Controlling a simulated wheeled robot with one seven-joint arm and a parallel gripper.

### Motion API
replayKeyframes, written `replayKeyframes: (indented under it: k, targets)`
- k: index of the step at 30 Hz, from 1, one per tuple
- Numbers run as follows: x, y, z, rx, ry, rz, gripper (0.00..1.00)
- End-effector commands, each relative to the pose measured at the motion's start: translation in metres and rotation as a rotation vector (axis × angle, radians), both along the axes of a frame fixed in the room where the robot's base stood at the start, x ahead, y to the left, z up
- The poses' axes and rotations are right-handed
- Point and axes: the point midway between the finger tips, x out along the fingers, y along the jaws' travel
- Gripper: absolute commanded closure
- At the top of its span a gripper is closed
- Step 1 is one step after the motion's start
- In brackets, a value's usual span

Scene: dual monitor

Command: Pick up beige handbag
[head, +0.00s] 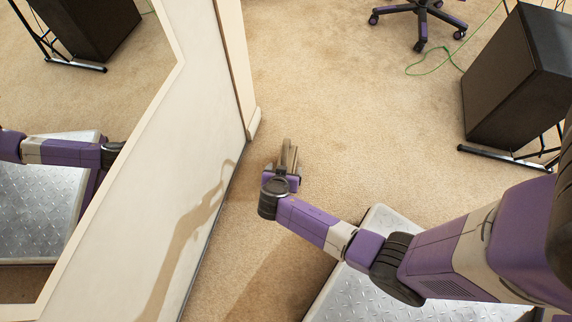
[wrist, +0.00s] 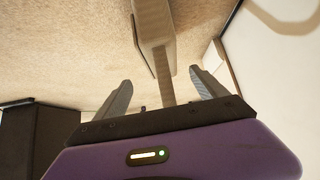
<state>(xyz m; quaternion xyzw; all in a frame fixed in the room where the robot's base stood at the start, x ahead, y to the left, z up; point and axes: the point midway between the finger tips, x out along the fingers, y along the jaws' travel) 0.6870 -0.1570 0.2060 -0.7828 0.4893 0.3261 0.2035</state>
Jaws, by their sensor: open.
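The beige handbag (head: 287,148) appears in the head view as a small, narrow grey-beige shape at the end of my gripper (head: 283,168). In the wrist view the handbag (wrist: 152,24) is at top centre, and a narrow strap-like part of it runs down between the two fingers. My gripper (wrist: 162,79) is open, with one finger on each side of that narrow part and a visible space on both sides. The fingers do not appear to touch it. The handbag's far end is cut off by the top of the wrist view.
A white wall (head: 185,150) with a mirror (head: 60,75) stands close to the left of my arm. A black box (head: 518,80) on a metal stand is at right. A wheeled chair base (head: 421,15) and a green cable (head: 440,55) lie beyond. The carpet (head: 350,110) between is clear.

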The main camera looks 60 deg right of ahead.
Motion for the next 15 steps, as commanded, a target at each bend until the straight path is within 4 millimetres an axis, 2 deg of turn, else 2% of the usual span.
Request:
replayKeyframes:
  k: [11, 15]
  targets:
    - [0.014, -0.022, -0.029, -0.004, -0.002, -0.016, 0.18]
    - [0.022, -0.031, -0.047, -0.004, -0.002, -0.014, 0.18]
